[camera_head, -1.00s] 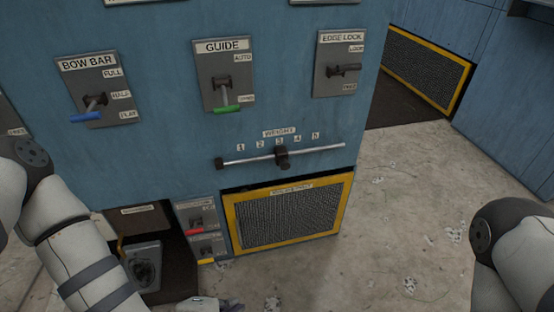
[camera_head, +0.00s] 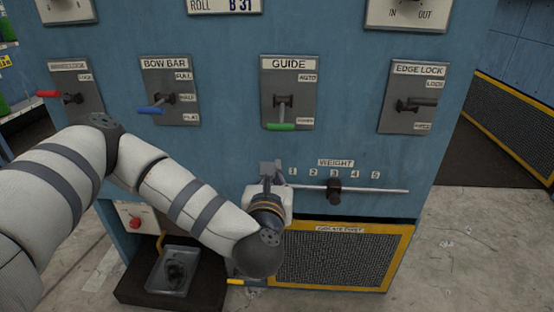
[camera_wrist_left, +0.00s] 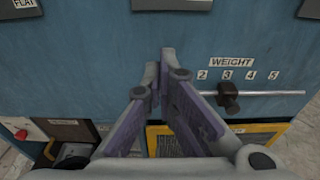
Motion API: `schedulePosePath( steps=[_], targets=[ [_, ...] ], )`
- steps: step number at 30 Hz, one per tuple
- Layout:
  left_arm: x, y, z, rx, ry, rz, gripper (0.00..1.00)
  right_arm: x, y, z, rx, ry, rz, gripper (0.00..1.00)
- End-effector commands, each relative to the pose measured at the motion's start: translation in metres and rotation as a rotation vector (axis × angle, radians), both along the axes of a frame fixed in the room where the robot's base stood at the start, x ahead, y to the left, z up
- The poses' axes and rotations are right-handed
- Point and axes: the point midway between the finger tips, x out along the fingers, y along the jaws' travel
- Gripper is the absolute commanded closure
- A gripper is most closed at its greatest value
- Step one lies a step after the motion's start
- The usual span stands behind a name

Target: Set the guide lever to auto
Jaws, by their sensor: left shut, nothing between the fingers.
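The guide lever (camera_head: 281,126) has a green handle and sits on a grey plate (camera_head: 304,88) labelled GUIDE. The plate has an AUTO label at upper right and a second label, too small to read surely, at lower right. The handle is down, level with the lower label. My left gripper (camera_head: 270,168) is below the guide plate, near the left end of the weight rail, and apart from the lever. In the left wrist view my left gripper (camera_wrist_left: 160,75) is shut and empty, pointing at the blue panel. My right gripper is not in view.
The weight rail (camera_head: 380,190) with its dark slider (camera_head: 334,192) runs across just right of my left gripper. The bow bar lever (camera_head: 151,110) is to the left, the edge lock lever (camera_head: 416,104) to the right. A yellow-framed grille (camera_head: 400,250) is below.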

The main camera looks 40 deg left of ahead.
Motion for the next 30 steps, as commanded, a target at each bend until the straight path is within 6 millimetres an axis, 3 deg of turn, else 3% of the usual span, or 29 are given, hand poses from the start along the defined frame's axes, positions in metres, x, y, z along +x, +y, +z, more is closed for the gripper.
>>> schedulePosePath(
  steps=[12,15,18,30],
  targets=[
    [0.073,0.045,-0.008,0.000,-0.002,-0.001,1.00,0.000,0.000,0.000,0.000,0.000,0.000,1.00],
    [0.068,0.042,0.015,-0.001,-0.006,-0.001,1.00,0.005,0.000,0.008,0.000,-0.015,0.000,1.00],
    [0.066,0.040,0.024,0.001,-0.004,-0.002,1.00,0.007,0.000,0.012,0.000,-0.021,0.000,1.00],
    [0.064,0.039,0.028,0.001,0.002,-0.002,1.00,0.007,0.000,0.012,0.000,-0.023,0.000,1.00]
  ],
)
